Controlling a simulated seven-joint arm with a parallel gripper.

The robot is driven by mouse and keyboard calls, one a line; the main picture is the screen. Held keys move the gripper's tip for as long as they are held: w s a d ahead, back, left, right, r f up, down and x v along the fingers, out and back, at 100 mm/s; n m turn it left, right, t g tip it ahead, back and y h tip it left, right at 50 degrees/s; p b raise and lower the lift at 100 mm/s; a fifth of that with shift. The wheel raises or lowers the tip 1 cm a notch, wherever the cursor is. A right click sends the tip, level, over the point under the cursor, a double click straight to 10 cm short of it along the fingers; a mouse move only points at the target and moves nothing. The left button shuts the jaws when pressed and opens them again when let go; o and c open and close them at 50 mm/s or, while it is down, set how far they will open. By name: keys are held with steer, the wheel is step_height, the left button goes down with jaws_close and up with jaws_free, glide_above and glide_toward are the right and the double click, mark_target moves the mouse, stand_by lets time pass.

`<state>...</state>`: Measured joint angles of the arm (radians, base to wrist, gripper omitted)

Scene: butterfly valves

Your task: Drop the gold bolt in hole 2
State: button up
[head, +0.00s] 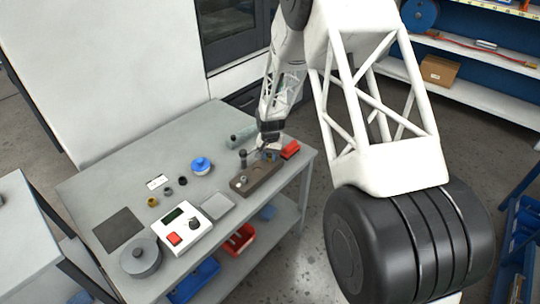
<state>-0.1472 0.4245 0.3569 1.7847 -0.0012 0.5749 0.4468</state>
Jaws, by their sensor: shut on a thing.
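A brown-grey block (266,177) lies near the right edge of the grey table; I take it for the block with the holes. A dark upright peg (243,157) stands at its left end and a pale round piece (243,179) shows on its near part. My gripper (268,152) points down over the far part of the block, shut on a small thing. That thing is too small and too covered to tell its colour or whether it touches the block. Hole 2 cannot be made out. A small gold-coloured piece (153,202) lies at the table's left; I cannot tell whether it is a bolt.
A red object (290,149) sits just right of my gripper. A grey cylinder (243,136), a blue-topped round part (201,166), a white box with dial (187,226), a grey round part (141,257) and a dark mat (117,229) are on the table. Bins are on the lower shelf.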

steer(key=o, duration=1.4)
steer(key=shift+r, duration=3.75)
